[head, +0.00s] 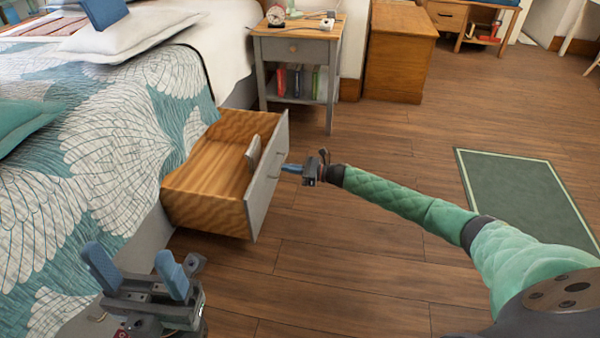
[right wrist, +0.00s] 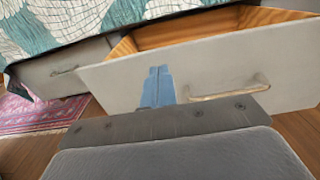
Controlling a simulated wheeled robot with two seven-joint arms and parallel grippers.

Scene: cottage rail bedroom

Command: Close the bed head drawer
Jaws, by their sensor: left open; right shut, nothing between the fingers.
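The bed drawer (head: 210,165) is pulled out from under the bed side, showing its bare wooden inside. Its grey front panel (head: 262,200) faces right and also shows in the right wrist view (right wrist: 115,82), with a bar handle (right wrist: 230,92). A small grey piece (head: 254,152) stands inside near the front. My right gripper (head: 285,168) is shut and empty, its blue fingertips (right wrist: 157,84) at the drawer front beside the handle; whether they touch cannot be told. My left gripper (head: 136,268) is open and empty at the lower left, near the bed.
A second drawer front (right wrist: 55,72) is flush in the bed, left in the right wrist view, near a pink rug (right wrist: 40,115). A grey nightstand (head: 296,62) stands behind the drawer, a wooden chest (head: 398,55) beyond. A green mat (head: 525,195) lies right; floor between is clear.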

